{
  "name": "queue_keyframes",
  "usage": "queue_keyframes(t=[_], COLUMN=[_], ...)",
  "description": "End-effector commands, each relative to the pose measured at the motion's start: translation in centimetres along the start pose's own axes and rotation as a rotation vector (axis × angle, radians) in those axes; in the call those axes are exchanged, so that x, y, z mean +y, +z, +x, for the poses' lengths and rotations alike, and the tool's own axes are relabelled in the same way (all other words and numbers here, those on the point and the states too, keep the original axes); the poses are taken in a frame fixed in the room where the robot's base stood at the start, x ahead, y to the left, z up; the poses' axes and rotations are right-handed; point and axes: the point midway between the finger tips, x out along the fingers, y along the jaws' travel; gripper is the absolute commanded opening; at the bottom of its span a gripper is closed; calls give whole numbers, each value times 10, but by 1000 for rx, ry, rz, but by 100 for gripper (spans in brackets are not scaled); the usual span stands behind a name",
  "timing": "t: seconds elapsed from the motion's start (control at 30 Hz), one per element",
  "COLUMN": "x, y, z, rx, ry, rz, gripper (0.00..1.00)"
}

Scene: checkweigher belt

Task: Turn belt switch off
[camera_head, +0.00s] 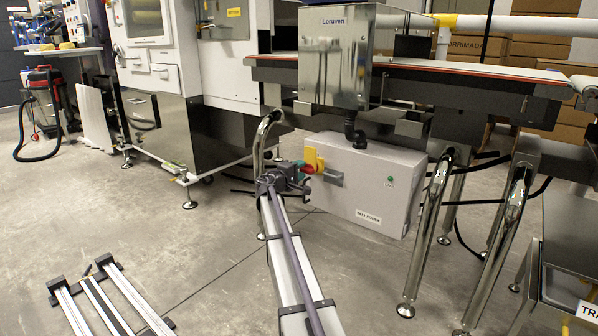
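The belt switch (314,160) shows as a yellow part on the left side of a light grey box under the conveyor; a label (368,216) on the box's front seems to read "BELT POWER". A small red part (308,169) shows at the switch's lower left, and I cannot tell whether it belongs to the switch. My gripper (304,181) is at the end of my arm, just left of and below the switch. Whether it touches the switch, and whether its fingers are apart, is too small to tell. The switch handle's position is partly hidden.
The conveyor (450,85) overhangs above. Open floor (200,240) lies at left.

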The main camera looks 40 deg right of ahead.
Motion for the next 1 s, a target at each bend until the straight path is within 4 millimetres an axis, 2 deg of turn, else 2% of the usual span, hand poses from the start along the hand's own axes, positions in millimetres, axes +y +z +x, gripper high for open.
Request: queue_keyframes(t=[0.23,0.33,0.7,0.83,1.0], x=[0,0,0,0,0], y=[0,1,1,0,0], z=[-1,-9,-93,-107,-108], rx=[0,0,1,1,0], ry=[0,0,0,0,0], rz=[1,1,1,0,0], gripper=[43,43,43,43,43])
